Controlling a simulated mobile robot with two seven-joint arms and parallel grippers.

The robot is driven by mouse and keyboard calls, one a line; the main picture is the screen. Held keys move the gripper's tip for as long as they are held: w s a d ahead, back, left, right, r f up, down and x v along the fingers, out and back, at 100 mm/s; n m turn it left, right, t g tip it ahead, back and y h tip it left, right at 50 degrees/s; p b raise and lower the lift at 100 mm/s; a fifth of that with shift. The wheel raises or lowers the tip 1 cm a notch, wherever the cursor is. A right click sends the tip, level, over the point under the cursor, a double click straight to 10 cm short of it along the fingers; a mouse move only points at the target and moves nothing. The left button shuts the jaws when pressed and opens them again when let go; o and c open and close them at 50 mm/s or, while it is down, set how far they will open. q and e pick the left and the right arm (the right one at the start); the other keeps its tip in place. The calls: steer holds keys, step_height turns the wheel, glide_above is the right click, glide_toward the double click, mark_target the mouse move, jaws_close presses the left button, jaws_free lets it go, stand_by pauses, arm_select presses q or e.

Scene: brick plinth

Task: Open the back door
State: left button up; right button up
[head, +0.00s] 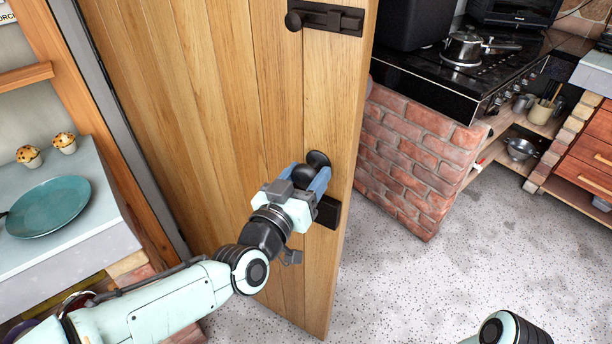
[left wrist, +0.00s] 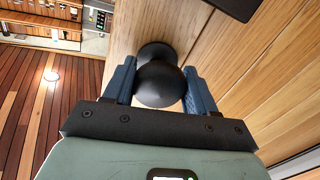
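The back door (head: 225,110) is a wooden plank door that stands at an angle, with its free right edge clear of any frame and floor showing past it. A round black knob (head: 318,159) sits near that edge, above a dark plate (head: 328,212). My left gripper (head: 311,178) is at the knob. In the left wrist view the knob (left wrist: 160,82) sits between the two blue fingers, which appear to press on both its sides. A black bolt (head: 325,18) is higher on the door. My right gripper is out of view.
A brick plinth (head: 410,150) with a black stove (head: 440,85) stands right of the door. A counter (head: 95,215) with a teal plate (head: 48,207) and two muffins is at left. Speckled floor (head: 430,285) is clear at lower right.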

arm_select(q)
steer(key=o, duration=1.5)
steer(key=shift+f, duration=0.1)
steer(key=shift+v, duration=6.7)
steer(key=shift+d, duration=0.1)
